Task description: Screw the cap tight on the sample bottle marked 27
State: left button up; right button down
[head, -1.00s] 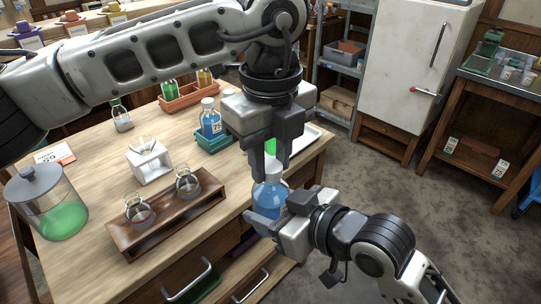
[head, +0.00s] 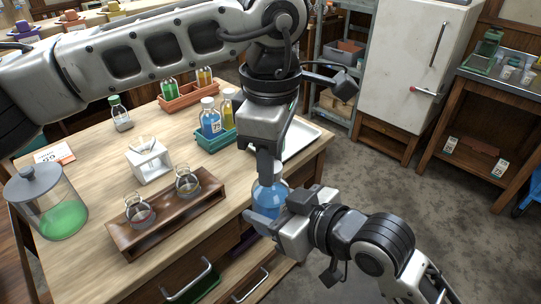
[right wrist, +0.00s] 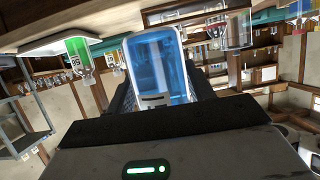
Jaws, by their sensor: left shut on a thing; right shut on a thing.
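A clear bottle of blue liquid (head: 266,199) is held upright near the table's front right edge. My right gripper (head: 274,213) is shut around its body from the right. The bottle also shows between the dark fingers in the right wrist view (right wrist: 158,65), with part of a pale label low on it; I cannot read a number. My left gripper (head: 267,178) points straight down over the bottle's top, shut at its neck. The cap is hidden by the left fingers, so I cannot see how it sits.
A green rack (head: 216,141) with a blue bottle and a yellow one stands behind, near a white tray (head: 297,139). A wooden holder (head: 165,225) with two flasks, a white stand (head: 149,163) and a lidded jar (head: 48,205) are to the left. Open drawers lie below the edge.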

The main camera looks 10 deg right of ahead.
pick_arm(q)
jog(key=m, duration=1)
jog(key=o, duration=1.2)
jog(key=shift+c, duration=0.2)
notch_tip(320, 180, up, 12)
jog(key=shift+f, duration=0.1)
